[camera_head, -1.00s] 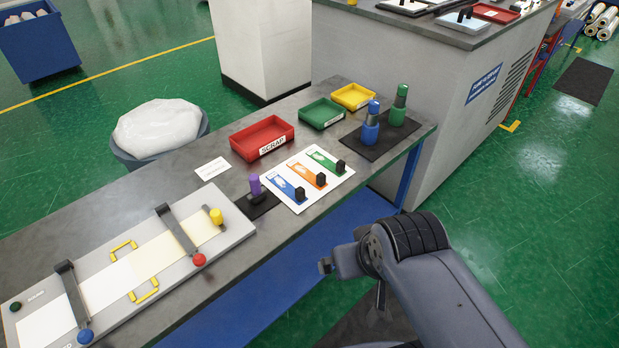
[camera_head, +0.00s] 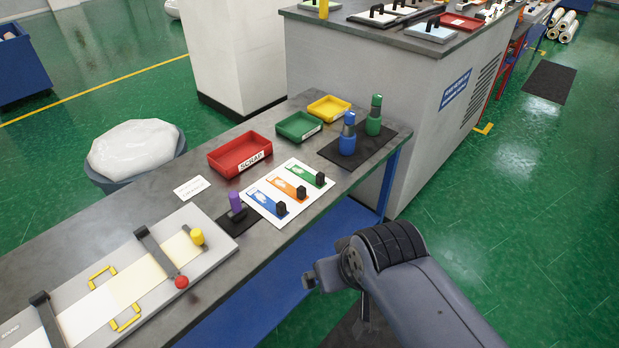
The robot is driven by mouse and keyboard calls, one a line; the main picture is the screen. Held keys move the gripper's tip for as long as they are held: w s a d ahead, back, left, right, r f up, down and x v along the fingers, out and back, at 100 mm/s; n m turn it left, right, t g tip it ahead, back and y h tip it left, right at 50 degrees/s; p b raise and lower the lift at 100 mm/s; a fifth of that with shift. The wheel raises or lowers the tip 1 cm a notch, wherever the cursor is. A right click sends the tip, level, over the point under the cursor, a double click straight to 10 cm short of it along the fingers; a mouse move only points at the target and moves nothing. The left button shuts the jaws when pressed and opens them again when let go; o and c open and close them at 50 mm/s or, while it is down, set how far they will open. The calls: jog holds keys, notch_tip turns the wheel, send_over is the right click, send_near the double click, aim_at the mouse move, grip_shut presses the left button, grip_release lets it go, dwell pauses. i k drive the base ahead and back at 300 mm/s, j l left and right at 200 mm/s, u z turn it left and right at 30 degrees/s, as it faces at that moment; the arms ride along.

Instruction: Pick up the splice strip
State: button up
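A white card (camera_head: 318,205) on the bench holds three coloured strips, each with a black grip: blue (camera_head: 266,198), orange (camera_head: 287,187) and green (camera_head: 305,175). No label I can read tells which is the splice strip. My gripper (camera_head: 309,281) is at the end of my grey arm, right of the bench's front edge and apart from the card. It is small and dark, its fingers are not clear, and I see nothing held in it.
The bench (camera_head: 160,212) also bears a red SCRAP tray (camera_head: 240,155), green tray (camera_head: 299,126), yellow tray (camera_head: 328,108), blue bottle (camera_head: 347,137), green bottle (camera_head: 374,118), purple-topped tool (camera_head: 235,203) and clamping board (camera_head: 215,243). A grey cabinet (camera_head: 340,70) stands behind.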

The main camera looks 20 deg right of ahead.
aim_at(299, 193)
jog(key=u, duration=1.6)
jog(key=z, duration=1.6)
jog(key=i+l, duration=0.3)
jog(key=i, duration=0.15)
jog(key=i+l, duration=0.35)
jog(key=i, duration=0.15)
jog(key=z, duration=0.05)
